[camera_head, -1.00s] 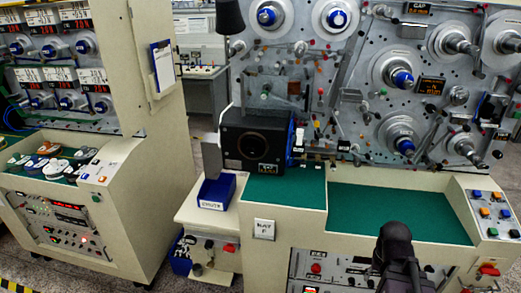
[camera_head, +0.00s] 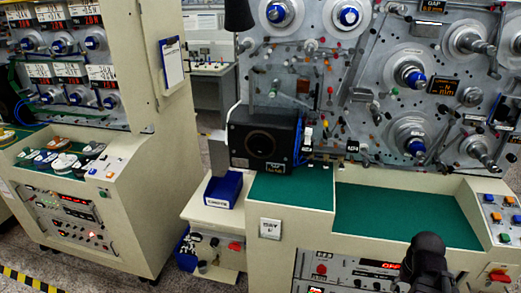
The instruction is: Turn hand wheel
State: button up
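No part is plainly marked as the hand wheel. Several round metal discs and spindles sit on the grey upright panel. They include a blue-capped spindle (camera_head: 412,75), a lower blue-capped spindle (camera_head: 410,140), a blue-centred disc (camera_head: 348,15) at the top and a plain spindle (camera_head: 468,42) at the right. A black dark-rimmed part at the bottom right, in front of the machine's lower front, is the end portion of my arm. No fingertips can be made out there, so its opening is unclear. It is apart from the panel's spindles in the picture.
A green work surface (camera_head: 400,218) lies below the panel. A black box (camera_head: 262,138) and a blue bin (camera_head: 223,188) stand at its left. A button console (camera_head: 500,215) is at the right.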

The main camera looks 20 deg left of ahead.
aim_at(260, 145)
jog(key=z, duration=0.1)
jog(key=k, duration=1.15)
jog(key=u, duration=0.5)
jog(key=i, duration=1.05)
jog(key=u, duration=0.05)
